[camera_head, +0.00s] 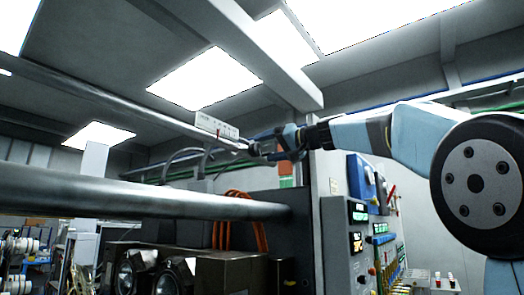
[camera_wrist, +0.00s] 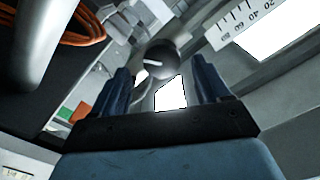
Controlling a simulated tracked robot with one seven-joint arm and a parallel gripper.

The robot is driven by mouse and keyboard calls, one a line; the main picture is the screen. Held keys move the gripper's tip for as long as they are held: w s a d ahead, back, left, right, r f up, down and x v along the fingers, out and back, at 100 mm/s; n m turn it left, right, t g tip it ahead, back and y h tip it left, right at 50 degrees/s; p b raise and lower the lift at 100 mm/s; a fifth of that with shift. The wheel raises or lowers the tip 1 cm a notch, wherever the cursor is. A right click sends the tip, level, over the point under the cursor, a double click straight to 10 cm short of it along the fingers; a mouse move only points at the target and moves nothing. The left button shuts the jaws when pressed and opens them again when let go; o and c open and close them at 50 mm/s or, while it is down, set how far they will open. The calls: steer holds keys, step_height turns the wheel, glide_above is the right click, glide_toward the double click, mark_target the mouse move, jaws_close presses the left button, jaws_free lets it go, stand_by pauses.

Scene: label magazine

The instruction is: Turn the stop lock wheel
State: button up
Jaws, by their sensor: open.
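A dark round knob (camera_wrist: 162,60) with a pale line on its face shows in the wrist view, just beyond my fingertips and between them in the picture. It looks like the stop lock wheel. My gripper (camera_wrist: 164,78) is open, with two blue fingers either side of the knob in view and nothing held. I cannot tell whether the fingers touch the knob. In the head view my gripper (camera_head: 256,149) reaches left to the end of a thin rail; the wheel is too small to make out there.
A white scale plate (camera_head: 217,125) stands on the rail (camera_head: 130,107), close to my gripper; the scale also shows in the wrist view (camera_wrist: 245,22). A thick metal bar (camera_head: 130,199) crosses below. A control panel (camera_head: 352,240) stands right.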

steer(key=v, duration=1)
steer(key=shift+d, duration=0.2)
steer(key=shift+s, duration=0.15)
